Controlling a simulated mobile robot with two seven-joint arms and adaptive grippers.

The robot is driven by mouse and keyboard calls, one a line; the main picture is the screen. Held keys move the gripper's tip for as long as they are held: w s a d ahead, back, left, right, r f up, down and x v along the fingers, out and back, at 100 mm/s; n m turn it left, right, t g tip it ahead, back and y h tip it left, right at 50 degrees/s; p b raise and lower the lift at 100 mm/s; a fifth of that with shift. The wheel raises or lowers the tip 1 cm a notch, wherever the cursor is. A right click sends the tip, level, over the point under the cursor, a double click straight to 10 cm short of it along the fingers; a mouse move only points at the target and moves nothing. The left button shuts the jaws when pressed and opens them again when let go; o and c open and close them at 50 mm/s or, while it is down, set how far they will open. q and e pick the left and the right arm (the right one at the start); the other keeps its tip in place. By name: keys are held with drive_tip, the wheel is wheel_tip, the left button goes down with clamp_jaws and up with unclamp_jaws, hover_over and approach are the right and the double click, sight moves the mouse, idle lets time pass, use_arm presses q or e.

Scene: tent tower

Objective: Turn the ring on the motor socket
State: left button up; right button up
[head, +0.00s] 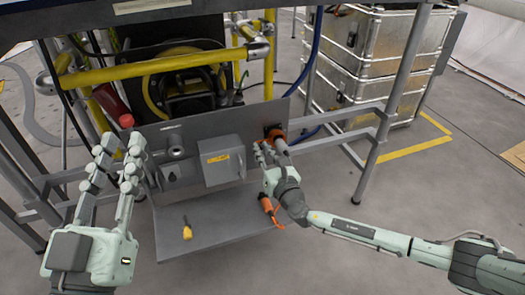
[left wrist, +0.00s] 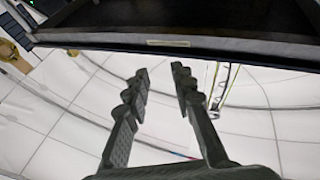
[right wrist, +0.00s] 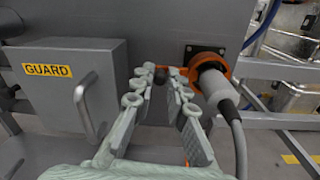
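The motor socket sits on the right part of the grey panel, with an orange ring (right wrist: 205,60) around its mouth. A grey plug (right wrist: 216,88) with a cable is in it. In the head view the orange ring (head: 275,134) shows just beyond my right gripper (head: 262,148). In the right wrist view my right gripper (right wrist: 160,74) has its fingers apart, with nothing clearly held. Its fingertips are left of the ring, and the right finger is close beside it; contact cannot be told. My left gripper (head: 118,150) is raised at the left, open and empty; it also shows in the left wrist view (left wrist: 158,75).
A grey guard box (right wrist: 70,88) with a handle (right wrist: 88,105) stands left of my right gripper. An orange-handled item (head: 269,207) and a yellow-tipped item (head: 187,232) lie on the grey shelf (head: 220,235). Yellow pipes (head: 140,72) and metal crates (head: 375,60) are behind.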

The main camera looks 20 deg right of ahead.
clamp_jaws()
